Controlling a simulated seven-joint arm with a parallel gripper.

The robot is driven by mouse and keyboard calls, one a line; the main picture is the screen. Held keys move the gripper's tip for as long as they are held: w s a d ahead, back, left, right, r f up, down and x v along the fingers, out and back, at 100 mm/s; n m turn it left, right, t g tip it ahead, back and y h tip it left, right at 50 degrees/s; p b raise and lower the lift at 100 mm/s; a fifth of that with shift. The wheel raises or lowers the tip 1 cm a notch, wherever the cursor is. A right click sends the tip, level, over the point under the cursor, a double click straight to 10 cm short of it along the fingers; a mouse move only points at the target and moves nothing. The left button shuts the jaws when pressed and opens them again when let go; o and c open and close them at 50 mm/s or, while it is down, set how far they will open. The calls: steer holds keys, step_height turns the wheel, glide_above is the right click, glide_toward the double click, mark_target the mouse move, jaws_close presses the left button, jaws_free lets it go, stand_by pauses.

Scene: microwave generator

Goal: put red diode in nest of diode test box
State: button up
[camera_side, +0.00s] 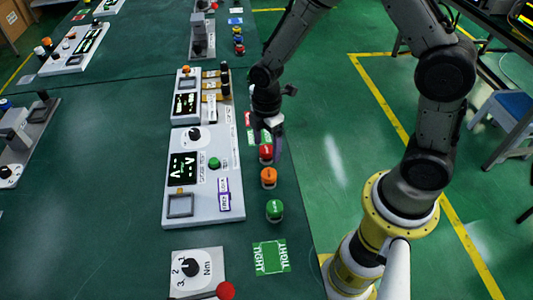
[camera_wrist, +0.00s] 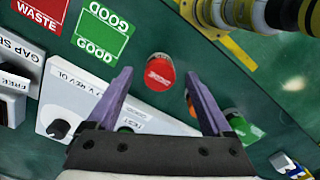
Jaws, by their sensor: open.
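The red diode (camera_side: 266,152) is a round red-topped piece standing on the green table, right of the large white box. In the wrist view the red diode (camera_wrist: 160,75) lies between and just beyond the fingertips. My gripper (camera_side: 268,138) is open and empty, pointing down over it; both fingers (camera_wrist: 157,73) show in the wrist view. The large white box (camera_side: 228,160) with a display and green button appears to be the diode test box. A square grey frame (camera_side: 180,205) at its lower left looks like the nest.
An orange piece (camera_side: 269,177) and a green piece (camera_side: 274,209) stand in line below the red diode. A second box (camera_side: 187,103) adjoins above. A green TIGHT mat (camera_side: 271,257) and a knob box (camera_side: 193,269) lie nearer. GOOD (camera_wrist: 98,30) and WASTE (camera_wrist: 42,12) mats lie close.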

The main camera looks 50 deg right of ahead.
steer(key=shift+f, duration=0.45)
jaws_close()
steer(key=shift+r, duration=0.15)
steer(key=shift+r, duration=0.55)
steer(key=s+d+r, duration=0.1)
steer(key=s+r, duration=1)
steer(key=s, duration=0.3)
steer(key=shift+d+r, duration=0.15)
steer(key=shift+r, duration=0.2)
